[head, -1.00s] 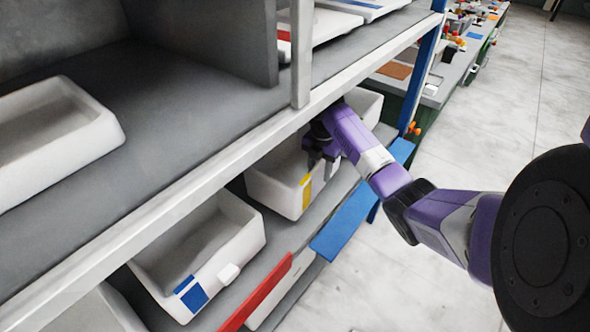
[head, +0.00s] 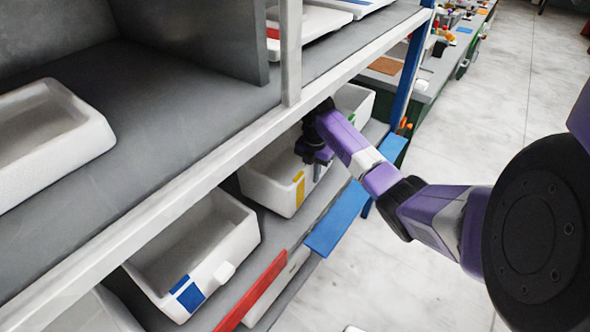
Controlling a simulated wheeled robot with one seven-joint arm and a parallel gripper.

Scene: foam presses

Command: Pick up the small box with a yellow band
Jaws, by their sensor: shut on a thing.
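The small white box with a yellow band (head: 283,195) is on the lower shelf, under the upper shelf's front rail. Its yellow band is on the front face, near the corner. My gripper (head: 318,160) is at the box's front wall, just right of the yellow band, and is shut on the box. The fingertips are small and partly hidden by my wrist. The back of the box is hidden by the upper shelf and rail. I cannot tell whether the box is lifted off the shelf.
A larger white box with a blue band (head: 222,262) stands on the left. Another white box (head: 356,103) is behind my forearm. The shelf rail (head: 200,177) runs close above. Blue (head: 340,215) and red (head: 252,292) strips edge the lower shelf. The floor on the right is clear.

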